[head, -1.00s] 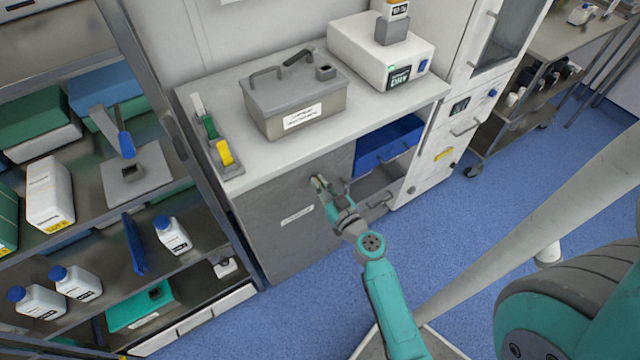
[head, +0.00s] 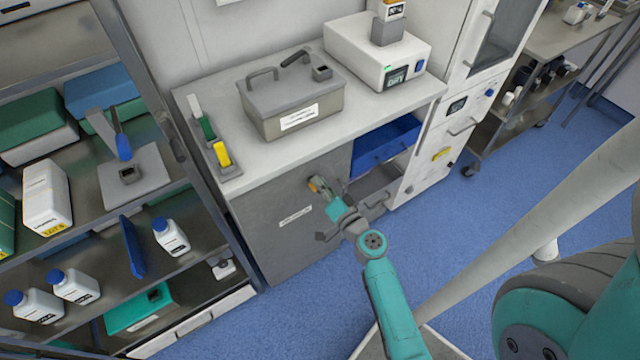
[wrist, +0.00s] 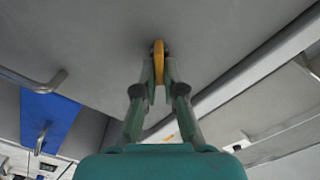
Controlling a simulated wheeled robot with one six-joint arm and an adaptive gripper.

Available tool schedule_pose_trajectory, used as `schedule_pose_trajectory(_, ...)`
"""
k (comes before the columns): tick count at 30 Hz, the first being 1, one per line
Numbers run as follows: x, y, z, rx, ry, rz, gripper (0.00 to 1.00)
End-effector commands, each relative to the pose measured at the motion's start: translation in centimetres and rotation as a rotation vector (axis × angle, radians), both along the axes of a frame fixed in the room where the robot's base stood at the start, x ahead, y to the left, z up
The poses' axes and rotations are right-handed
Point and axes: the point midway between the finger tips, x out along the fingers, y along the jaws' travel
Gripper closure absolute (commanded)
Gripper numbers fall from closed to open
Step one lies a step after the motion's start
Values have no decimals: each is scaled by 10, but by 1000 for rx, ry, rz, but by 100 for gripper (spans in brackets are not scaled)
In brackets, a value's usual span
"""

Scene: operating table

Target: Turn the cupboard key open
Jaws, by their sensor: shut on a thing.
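The yellow key (wrist: 158,58) stands out from the grey cupboard door (head: 268,230) and shows edge-on in the wrist view. My gripper (wrist: 159,80) is shut on the key, one finger on each side of it. In the head view my gripper (head: 321,188) is at the upper right part of the door, near its right edge. The key is mostly hidden there by the fingers. The door (wrist: 90,35) looks closed and fills much of the wrist view.
A blue drawer (head: 385,147) and a grey drawer with a handle are right of the door. The worktop (head: 215,103) above holds a grey lidded box (head: 290,105) and a white device (head: 378,50). A shelf rack with bottles stands left. Blue floor is free in front.

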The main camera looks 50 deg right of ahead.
Motion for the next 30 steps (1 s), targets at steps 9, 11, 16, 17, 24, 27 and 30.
schedule_pose_trajectory(9,-1,-2,-3,285,-82,-1,100)
schedule_pose_trajectory(11,-1,-3,-4,336,-97,-1,100)
schedule_pose_trajectory(16,-1,-3,-6,468,-135,-1,100)
schedule_pose_trajectory(17,-1,-3,-6,488,-141,-1,100)
schedule_pose_trajectory(24,-1,-4,-8,617,-177,-1,100)
schedule_pose_trajectory(27,-1,-3,-8,651,-187,-1,100)
schedule_pose_trajectory(30,-1,-4,-8,674,-194,-1,100)
